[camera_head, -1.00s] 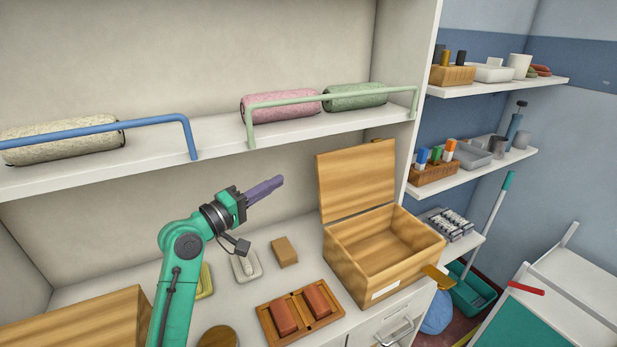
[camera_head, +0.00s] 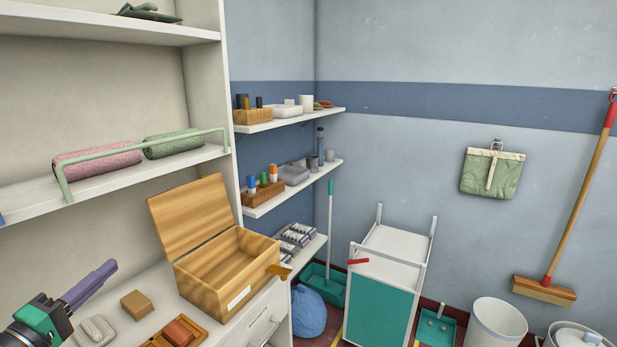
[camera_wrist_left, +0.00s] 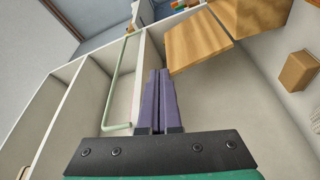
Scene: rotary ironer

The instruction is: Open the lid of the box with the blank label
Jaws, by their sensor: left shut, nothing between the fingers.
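A wooden box (camera_head: 212,283) with a blank white label (camera_head: 238,298) on its front stands at the right end of the counter. Its lid (camera_head: 190,215) is raised and leans back, so the inside shows, and it looks empty. A brass-coloured piece (camera_head: 279,271) sticks out at the box's right side. My left gripper (camera_head: 108,268), with purple fingers, is shut and empty, to the left of the box and apart from it. In the left wrist view the shut fingers (camera_wrist_left: 159,85) point toward the shelf, with the wooden lid (camera_wrist_left: 195,42) to their right. My right gripper is not seen.
A green rail (camera_head: 140,160) fronts the shelf above. A white trolley (camera_head: 385,280) stands on the floor at right.

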